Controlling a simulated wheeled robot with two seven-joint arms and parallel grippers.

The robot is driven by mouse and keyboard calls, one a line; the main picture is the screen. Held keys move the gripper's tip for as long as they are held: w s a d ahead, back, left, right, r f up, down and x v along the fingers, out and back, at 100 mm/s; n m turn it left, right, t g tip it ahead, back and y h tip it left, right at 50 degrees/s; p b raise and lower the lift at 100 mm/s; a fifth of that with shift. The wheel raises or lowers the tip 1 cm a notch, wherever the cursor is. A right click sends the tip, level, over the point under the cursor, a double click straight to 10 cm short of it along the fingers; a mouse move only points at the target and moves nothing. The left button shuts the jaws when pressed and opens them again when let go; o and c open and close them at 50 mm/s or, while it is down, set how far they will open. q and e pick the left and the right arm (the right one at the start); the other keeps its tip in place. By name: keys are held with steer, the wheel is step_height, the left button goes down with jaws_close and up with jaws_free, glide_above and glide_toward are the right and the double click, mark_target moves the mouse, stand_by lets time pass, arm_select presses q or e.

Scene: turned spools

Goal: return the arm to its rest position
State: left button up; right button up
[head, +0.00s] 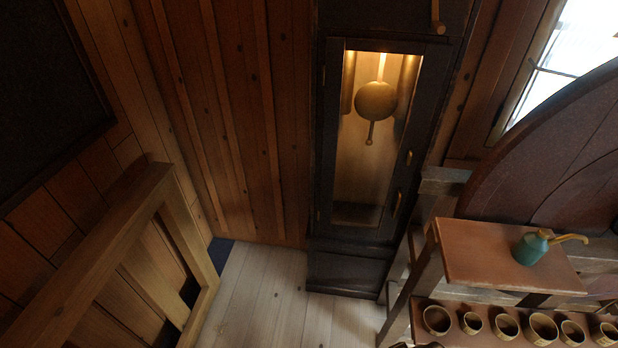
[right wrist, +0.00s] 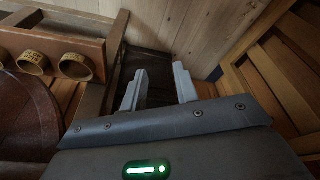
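My right gripper (right wrist: 160,72) shows in the right wrist view. Its two pale grey fingers stand apart with nothing between them, so it is open and empty. The fingers point toward a dark area and pale planks, touching nothing that I can see. The grey wrist housing with a lit green indicator fills the bottom of that view. Neither gripper can be made out in the head view, and my left gripper shows in no frame.
A tall dark clock case (head: 320,265) stands against the plank wall. At right, a wooden stand (head: 480,255) bears a teal oil can (head: 530,248), with several round cups below. A wooden railing (head: 100,255) stands at left. Pale floor (head: 265,290) between is clear.

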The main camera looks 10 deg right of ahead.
steer(key=s+f+g+b, duration=0.1)
steer(key=s+f+b, duration=0.2)
steer(key=f, duration=1.2)
steer(key=s+f+b, duration=0.3)
steer(key=f, duration=1.3)
steer(key=s+d+f+g+b, duration=0.1)
steer(key=s+d+f+b, duration=0.2)
steer(key=s+f, duration=1)
steer(key=shift+s+f+b, duration=0.15)
steer(key=shift+f+b, duration=0.05)
steer(key=shift+b, duration=0.15)
